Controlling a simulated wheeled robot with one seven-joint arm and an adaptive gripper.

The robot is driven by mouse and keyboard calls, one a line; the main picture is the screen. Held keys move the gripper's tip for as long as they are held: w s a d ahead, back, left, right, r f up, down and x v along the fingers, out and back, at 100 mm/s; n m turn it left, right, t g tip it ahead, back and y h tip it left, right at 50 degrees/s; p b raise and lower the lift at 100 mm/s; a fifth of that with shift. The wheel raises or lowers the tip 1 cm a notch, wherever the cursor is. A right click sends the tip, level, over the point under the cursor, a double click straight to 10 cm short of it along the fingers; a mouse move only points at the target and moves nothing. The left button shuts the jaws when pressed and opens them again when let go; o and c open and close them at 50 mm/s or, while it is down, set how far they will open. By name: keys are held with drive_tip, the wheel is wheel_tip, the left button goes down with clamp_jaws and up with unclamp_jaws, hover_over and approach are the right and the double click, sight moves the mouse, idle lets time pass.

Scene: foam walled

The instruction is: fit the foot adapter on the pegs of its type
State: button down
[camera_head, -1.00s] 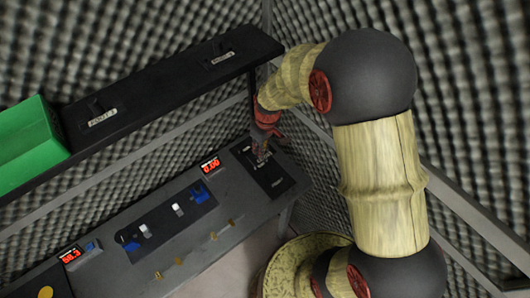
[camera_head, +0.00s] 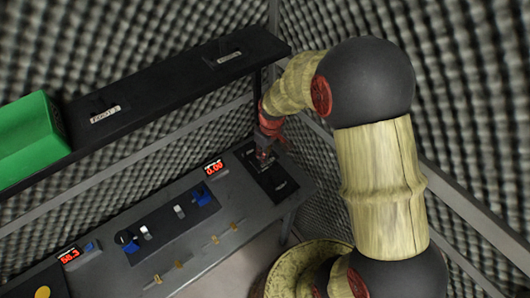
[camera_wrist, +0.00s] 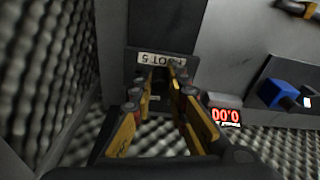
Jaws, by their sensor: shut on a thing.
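My gripper (camera_head: 264,156) is over the dark pad (camera_head: 272,182) at the right end of the grey bench. In the wrist view its yellow fingers (camera_wrist: 163,85) point at a black plate with an upside-down label (camera_wrist: 162,59) that seems to read FOOT 5. The fingers are shut on a small dark piece (camera_wrist: 162,77), probably the foot adapter; its shape is mostly hidden between them. I cannot tell whether it touches the plate or sits on any pegs.
A black shelf (camera_head: 160,92) with labelled places runs above the bench, with a green bin (camera_head: 28,140) at its left. Red displays (camera_head: 214,167) and (camera_head: 70,255), a dark panel with blue and white parts (camera_head: 165,224) and brass pieces (camera_head: 214,239) are on the bench. Foam walls enclose the corner.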

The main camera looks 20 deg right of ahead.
drive_tip(key=shift+f+b, duration=0.9)
drive_tip(key=shift+f, duration=0.7)
drive_tip(key=shift+f+b, duration=0.9)
drive_tip(key=shift+f, duration=0.4)
idle(0.4)
drive_tip(key=c, duration=1.7)
unclamp_jaws()
drive_tip(key=shift+o, duration=0.2)
drive_tip(key=r, duration=0.8)
drive_tip(key=s+r, duration=0.1)
drive_tip(key=r, duration=0.3)
drive_tip(key=shift+s+d, duration=0.1)
drive_tip(key=shift+d, duration=0.25)
drive_tip(key=shift+f, duration=0.1)
